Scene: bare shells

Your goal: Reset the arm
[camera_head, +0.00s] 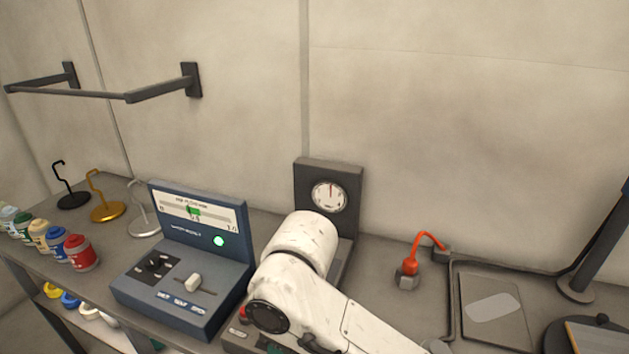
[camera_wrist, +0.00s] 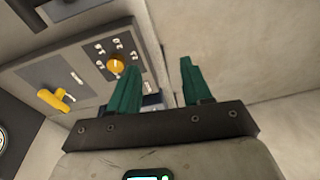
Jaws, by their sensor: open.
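My white arm reaches up from the lower edge of the head view, over the bench beside the blue console. My gripper (camera_wrist: 158,85) shows in the wrist view with its two green fingers spread apart. Nothing is between the fingers. Behind it in the wrist view are a wall and a panel (camera_wrist: 75,75) with a yellow knob and a yellow lever. In the head view the gripper's fingers are not clearly seen.
The blue console (camera_head: 185,265) with a lit green lamp stands left of my arm. A dial gauge (camera_head: 328,196) stands behind the arm. Several jars (camera_head: 80,252) and hook stands (camera_head: 106,209) are at left. An orange-hooked block (camera_head: 408,277) and a tray (camera_head: 490,335) are at right.

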